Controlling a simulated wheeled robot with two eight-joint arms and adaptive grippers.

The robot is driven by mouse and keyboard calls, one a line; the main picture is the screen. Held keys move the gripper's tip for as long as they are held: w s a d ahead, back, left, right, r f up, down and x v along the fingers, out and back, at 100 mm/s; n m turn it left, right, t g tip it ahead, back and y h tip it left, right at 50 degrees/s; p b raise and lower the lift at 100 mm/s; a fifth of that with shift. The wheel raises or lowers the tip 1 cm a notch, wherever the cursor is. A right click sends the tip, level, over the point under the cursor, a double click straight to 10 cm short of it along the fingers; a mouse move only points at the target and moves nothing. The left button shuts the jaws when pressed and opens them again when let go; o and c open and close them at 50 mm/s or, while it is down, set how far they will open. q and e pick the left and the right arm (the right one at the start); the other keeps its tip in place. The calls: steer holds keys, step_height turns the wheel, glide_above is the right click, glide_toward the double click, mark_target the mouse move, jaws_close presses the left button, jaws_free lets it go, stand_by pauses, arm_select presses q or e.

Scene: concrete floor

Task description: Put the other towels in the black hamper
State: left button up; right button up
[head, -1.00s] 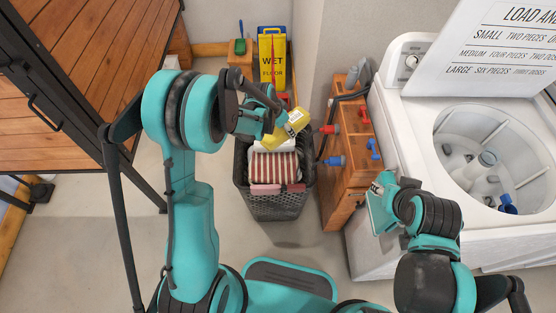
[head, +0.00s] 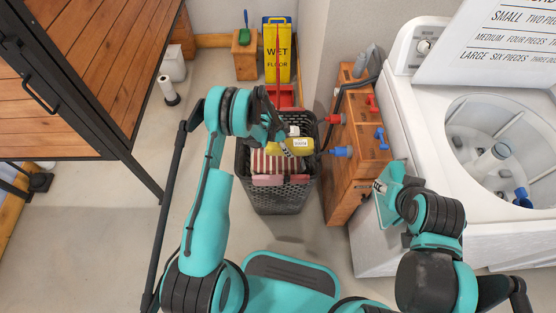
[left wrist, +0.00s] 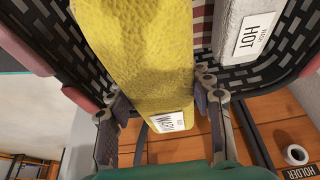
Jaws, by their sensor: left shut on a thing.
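My left gripper (head: 288,150) is shut on a yellow towel (head: 302,146) at the hamper's upper part. In the left wrist view the yellow towel (left wrist: 135,50) hangs between both fingers, its white label showing. A pale towel labelled HOT (left wrist: 245,30) lies beside it there. Whether the yellow towel touches the towels beneath is unclear. My right gripper (head: 380,187) is by the washer's front; its finger opening is not clear.
A wooden cabinet (head: 350,188) with red and blue knobs stands close right of the hamper. The open washer (head: 430,150) is farther right. A wooden-topped table (head: 95,75) is at left.

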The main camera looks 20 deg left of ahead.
mark_target(278, 154)
arm_select(q)
steer(key=s+a+f, duration=0.1)
steer(key=s+a+f+b, duration=0.1)
steer(key=s+a+f, duration=0.1)
steer(key=shift+s+a, duration=0.15)
steer(key=shift+a, duration=0.15)
step_height(278, 154, down, 4)
steer(key=shift+f+b, duration=0.1)
steer(key=shift+b, duration=1.15)
steer(key=o, duration=1.3)
steer(key=shift+c, duration=0.2)
